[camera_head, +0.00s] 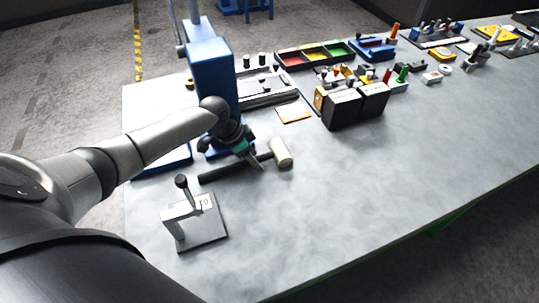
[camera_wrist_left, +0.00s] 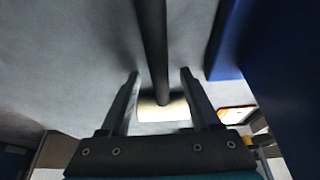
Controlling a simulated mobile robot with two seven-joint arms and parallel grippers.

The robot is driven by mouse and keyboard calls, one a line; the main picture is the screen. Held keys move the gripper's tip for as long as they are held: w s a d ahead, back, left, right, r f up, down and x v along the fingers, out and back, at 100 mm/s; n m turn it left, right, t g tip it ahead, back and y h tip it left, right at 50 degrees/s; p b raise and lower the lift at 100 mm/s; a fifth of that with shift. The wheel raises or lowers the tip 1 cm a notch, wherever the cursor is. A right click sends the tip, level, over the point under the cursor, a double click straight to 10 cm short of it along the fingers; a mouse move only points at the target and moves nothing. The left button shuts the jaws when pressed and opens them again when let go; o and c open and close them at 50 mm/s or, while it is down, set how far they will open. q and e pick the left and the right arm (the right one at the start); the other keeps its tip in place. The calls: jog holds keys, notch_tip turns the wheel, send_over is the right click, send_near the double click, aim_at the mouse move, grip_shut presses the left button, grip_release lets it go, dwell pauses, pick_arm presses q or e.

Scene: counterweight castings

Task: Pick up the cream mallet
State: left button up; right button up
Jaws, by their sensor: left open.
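The cream mallet lies on the grey table, with its pale head (camera_head: 281,152) to the right and its dark handle (camera_head: 221,171) running left. My left gripper (camera_head: 256,161) is low over the handle, close to the head, and partly covers it. In the left wrist view the open fingers (camera_wrist_left: 160,74) stand on either side of the dark handle (camera_wrist_left: 152,40). The cream head (camera_wrist_left: 165,109) shows between the fingers, near the gripper's base. I cannot tell whether the fingers touch the handle. My right gripper is not in view.
A blue machine column (camera_head: 212,80) stands right behind my left gripper. A grey toggle clamp on a plate (camera_head: 205,225) is in front. An orange-edged card (camera_head: 293,113) and black boxes (camera_head: 343,109) lie farther back. The table to the right is clear.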

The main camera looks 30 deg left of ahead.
pick_arm(q)
grip_shut()
dwell(0.3)
jog(key=shift+w+r, duration=0.1)
dwell(0.4)
